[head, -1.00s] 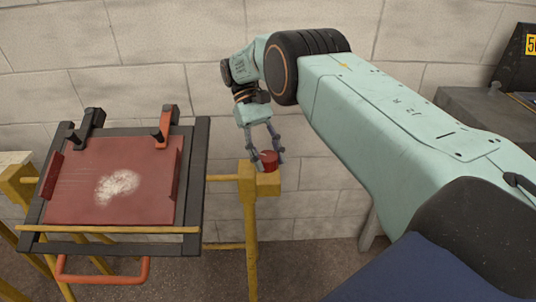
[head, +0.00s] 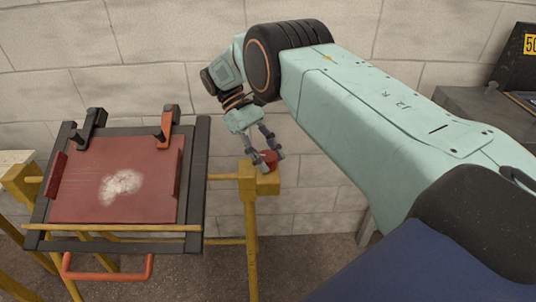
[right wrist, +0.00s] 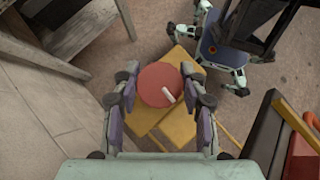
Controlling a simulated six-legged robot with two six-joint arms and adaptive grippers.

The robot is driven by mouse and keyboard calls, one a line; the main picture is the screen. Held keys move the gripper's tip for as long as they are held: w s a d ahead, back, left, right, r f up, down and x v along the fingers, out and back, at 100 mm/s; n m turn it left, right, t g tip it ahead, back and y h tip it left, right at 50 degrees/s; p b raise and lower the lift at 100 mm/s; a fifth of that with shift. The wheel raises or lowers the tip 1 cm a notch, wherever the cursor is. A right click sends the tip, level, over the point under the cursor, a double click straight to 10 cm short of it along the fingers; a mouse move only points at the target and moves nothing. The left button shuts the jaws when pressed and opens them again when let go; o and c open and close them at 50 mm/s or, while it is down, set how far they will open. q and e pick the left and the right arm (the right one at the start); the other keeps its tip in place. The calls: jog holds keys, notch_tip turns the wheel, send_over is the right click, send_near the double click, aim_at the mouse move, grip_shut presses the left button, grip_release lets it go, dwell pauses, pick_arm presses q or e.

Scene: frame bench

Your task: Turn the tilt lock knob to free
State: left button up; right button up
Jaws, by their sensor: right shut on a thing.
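The tilt lock knob is a red round knob (head: 268,157) on top of the yellow post (head: 259,183) at the right of the frame. In the right wrist view the knob (right wrist: 160,84) shows from above with a white mark pointing to the lower right. My right gripper (head: 265,158) is shut on the knob, with a finger on either side of it. It also shows in the right wrist view (right wrist: 158,88). The tilting frame (head: 200,180) holds a red panel (head: 90,180) with a pale patch. My left gripper is not in view.
Two clamps, one black (head: 93,122) and one orange (head: 167,124), sit at the frame's far edge. An orange handle (head: 108,276) hangs at its front. A block wall (head: 150,50) stands close behind. A grey bench (head: 470,105) is at the far right.

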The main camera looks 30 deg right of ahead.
aim_at(268, 155)
jog(key=shift+f, duration=0.1)
jog(key=o, duration=1.2)
jog(key=shift+w, duration=0.1)
jog(key=shift+c, duration=0.2)
notch_tip(268, 155, up, 10)
jog(key=shift+r, duration=0.1)
